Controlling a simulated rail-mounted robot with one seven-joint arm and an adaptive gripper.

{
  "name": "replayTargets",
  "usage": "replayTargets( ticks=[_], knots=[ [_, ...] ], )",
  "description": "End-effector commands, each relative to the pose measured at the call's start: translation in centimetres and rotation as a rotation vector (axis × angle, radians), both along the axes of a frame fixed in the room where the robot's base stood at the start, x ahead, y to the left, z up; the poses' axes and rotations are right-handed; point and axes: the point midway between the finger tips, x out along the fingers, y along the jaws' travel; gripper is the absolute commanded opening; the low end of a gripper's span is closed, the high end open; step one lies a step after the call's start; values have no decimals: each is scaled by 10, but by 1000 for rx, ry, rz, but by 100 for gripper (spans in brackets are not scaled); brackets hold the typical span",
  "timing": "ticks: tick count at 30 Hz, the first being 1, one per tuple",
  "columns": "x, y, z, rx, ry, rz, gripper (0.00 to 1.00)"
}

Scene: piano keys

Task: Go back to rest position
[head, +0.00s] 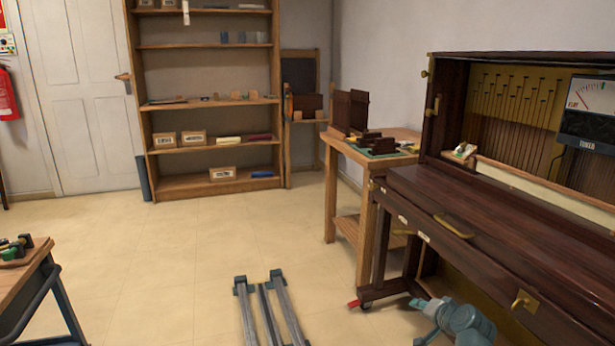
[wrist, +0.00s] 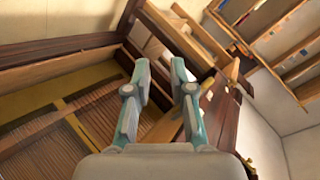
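My gripper (wrist: 160,68) is open in the wrist view, with its two teal fingers apart and nothing held between them. Beyond the fingers are dark wooden parts and the open inside of the piano (wrist: 50,110), with a golden frame and rows of strings. In the head view the dark brown upright piano (head: 480,225) stands on the right, its upper front open. Part of my teal and grey arm (head: 455,318) shows at the bottom right, low in front of the piano.
Twin floor rails (head: 265,315) lie at the bottom centre. A wooden side table (head: 330,200) with wooden parts on it stands left of the piano. A workbench (head: 35,275) is at the left edge, shelves (head: 205,185) at the back. The middle floor is clear.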

Motion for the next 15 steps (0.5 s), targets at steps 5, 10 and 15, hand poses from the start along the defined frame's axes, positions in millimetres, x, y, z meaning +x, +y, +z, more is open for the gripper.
replayTargets(
  ticks=[5,10,15],
  knots=[
    [-35,29,-56,-72,250,117,23],
    [-81,54,-103,-130,468,229,23],
    [-136,76,-136,-179,670,339,23]
  ],
)
